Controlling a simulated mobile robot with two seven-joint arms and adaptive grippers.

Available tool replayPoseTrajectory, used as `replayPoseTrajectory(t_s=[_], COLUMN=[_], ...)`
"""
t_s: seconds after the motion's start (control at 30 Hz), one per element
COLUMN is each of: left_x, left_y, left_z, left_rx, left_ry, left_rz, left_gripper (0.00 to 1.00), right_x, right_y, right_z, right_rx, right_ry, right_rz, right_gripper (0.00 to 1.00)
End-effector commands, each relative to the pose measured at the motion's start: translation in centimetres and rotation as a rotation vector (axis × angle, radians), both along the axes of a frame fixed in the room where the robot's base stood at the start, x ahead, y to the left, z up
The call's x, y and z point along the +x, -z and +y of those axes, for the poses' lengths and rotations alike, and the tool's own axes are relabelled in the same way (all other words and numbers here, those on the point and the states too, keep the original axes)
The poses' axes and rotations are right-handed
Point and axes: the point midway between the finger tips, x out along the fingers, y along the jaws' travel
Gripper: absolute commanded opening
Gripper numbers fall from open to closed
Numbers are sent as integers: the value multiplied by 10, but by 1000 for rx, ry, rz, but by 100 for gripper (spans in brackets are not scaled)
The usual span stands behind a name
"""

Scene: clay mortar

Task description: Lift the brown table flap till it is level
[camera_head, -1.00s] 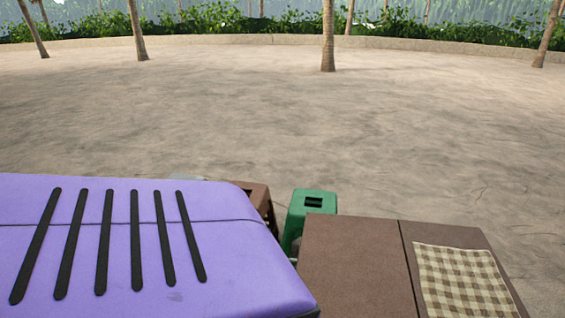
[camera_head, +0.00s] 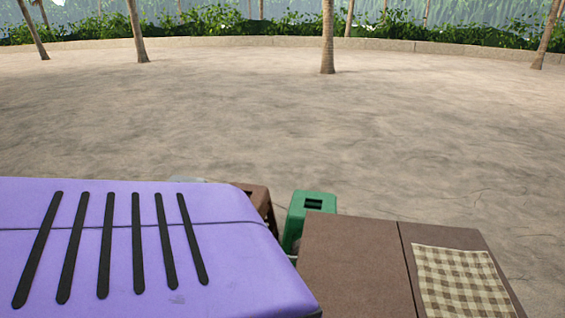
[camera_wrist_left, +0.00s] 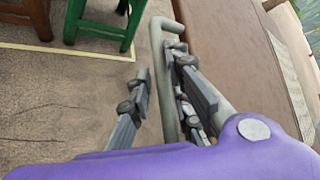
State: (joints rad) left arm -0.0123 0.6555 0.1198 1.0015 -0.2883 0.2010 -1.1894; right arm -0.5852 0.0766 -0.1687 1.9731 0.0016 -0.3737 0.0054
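The brown table (camera_head: 480,238) is at the lower right of the head view. A brown panel (camera_head: 352,262), which looks like the flap, adjoins it along a dark seam; I cannot tell its exact tilt. In the left wrist view, a brown surface (camera_wrist_left: 222,28) fills the upper right. A curved grey bar (camera_wrist_left: 160,65) runs beside its edge. My left gripper (camera_wrist_left: 165,90) is open, with the bar between its fingers. A gap shows between the bar and the left finger; the other finger is close to it, contact unclear. My right gripper is out of view.
A checkered cloth (camera_head: 460,281) lies on the table. A green stool (camera_head: 308,208) and a brown stool (camera_head: 258,198) stand beyond my purple body. Sandy ground (camera_head: 250,110) with several palm trunks is open behind them.

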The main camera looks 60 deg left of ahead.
Motion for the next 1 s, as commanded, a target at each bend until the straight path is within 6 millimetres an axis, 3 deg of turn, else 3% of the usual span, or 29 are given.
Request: replayPoseTrajectory(t_s=[0.27,0.7,1.0], left_x=[-17,-84,-96], left_y=[-9,-54,-64], left_z=[-4,-28,-32], left_rx=[1,0,-1], left_ry=[1,0,1], left_rz=[3,2,0], left_gripper=[18,18,18], right_x=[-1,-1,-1], right_y=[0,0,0], right_z=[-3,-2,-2], right_rx=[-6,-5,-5], right_ry=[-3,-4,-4], right_rz=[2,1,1], right_gripper=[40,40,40])
